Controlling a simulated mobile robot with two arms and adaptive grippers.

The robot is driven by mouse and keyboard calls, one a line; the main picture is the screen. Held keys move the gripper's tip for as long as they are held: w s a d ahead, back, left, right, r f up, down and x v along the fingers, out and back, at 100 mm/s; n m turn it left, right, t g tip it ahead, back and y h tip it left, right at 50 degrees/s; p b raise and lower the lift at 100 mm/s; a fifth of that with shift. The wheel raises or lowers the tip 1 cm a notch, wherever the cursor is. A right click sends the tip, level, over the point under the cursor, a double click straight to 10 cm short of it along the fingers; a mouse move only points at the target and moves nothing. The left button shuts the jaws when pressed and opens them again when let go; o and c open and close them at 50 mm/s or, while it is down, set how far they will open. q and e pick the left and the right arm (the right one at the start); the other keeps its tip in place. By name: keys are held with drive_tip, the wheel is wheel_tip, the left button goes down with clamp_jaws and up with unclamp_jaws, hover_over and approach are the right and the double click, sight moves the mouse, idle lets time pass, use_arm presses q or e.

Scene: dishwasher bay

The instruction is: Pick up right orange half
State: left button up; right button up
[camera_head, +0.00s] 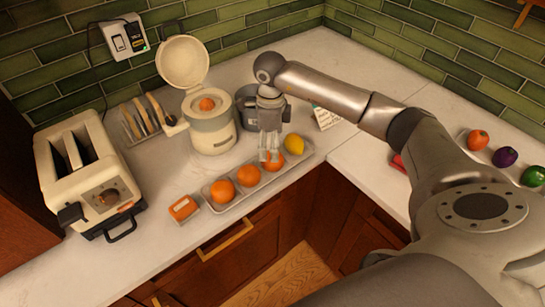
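A tray (236,203) on the counter holds a row of round orange fruits: a left one (222,191), a middle one (248,175) and a right one (273,164). From here I cannot tell whether they are halves or whole. My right gripper (270,156) points down at the right orange, its fingertips overlapping the fruit's upper part in the picture. Whether the fingers are closed on it is unclear. Another orange piece (207,104) sits on top of the cream juicer (210,132). My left gripper is not in view.
A yellow lemon (294,144) lies at the tray's right end. A grey pot (245,104) stands behind my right gripper.

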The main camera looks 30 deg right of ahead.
sight(269, 166)
drive_tip(key=shift+s+f+p, duration=0.1)
drive_tip(key=shift+f+p, duration=0.4)
wheel_tip(269, 166, down, 4)
drive_tip(key=shift+d+r+p, duration=0.15)
drive_tip(key=shift+r+p, duration=0.1)
drive_tip(key=shift+p, duration=0.7)
drive_tip(key=shift+f, duration=0.5)
drive_tip(key=c, duration=1.2)
